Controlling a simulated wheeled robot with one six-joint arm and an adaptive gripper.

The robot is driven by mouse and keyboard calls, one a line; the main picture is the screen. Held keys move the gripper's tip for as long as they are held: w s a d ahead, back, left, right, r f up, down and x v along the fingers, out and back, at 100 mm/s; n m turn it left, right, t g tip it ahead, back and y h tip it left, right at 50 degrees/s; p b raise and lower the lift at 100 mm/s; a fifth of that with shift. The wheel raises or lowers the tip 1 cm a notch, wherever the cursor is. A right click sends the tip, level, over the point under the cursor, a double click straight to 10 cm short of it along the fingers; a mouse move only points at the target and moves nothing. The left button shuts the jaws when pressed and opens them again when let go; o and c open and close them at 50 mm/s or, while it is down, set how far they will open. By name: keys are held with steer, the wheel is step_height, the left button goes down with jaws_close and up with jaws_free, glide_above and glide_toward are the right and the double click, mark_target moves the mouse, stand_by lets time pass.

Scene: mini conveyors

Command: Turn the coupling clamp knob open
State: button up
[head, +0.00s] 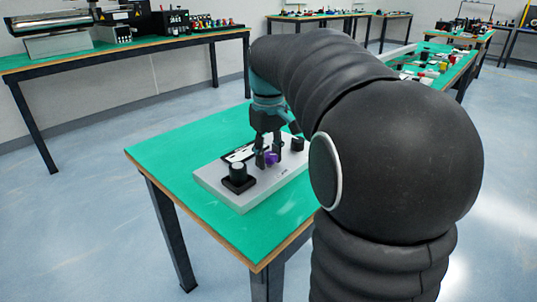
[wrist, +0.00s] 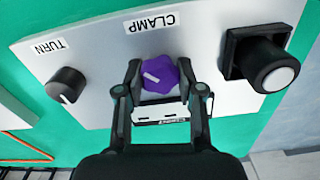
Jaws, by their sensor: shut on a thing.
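The coupling clamp knob is a purple lobed knob (wrist: 160,76) with a white pointer line, under the "CLAMP" label (wrist: 152,23) in the wrist view. It also shows as a small purple spot (head: 270,158) in the head view. My gripper (wrist: 162,82) is shut on it, with one finger on each side. In the head view my gripper (head: 267,157) reaches down to the grey panel (head: 214,180). The pointer line lies slanted across the knob, toward its left side in the wrist view. The fingers cover the knob's sides.
A black round knob (wrist: 66,85) by a "TURN" label sits left of the clamp knob in the wrist view. A black block with a white-topped button (wrist: 277,76) stands close on the right. The panel lies on a green table (head: 165,150) with free room around it.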

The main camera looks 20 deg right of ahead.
mark_target(268, 154)
steer(key=o, duration=1.2)
steer(key=shift+c, duration=0.2)
step_height(268, 154, up, 12)
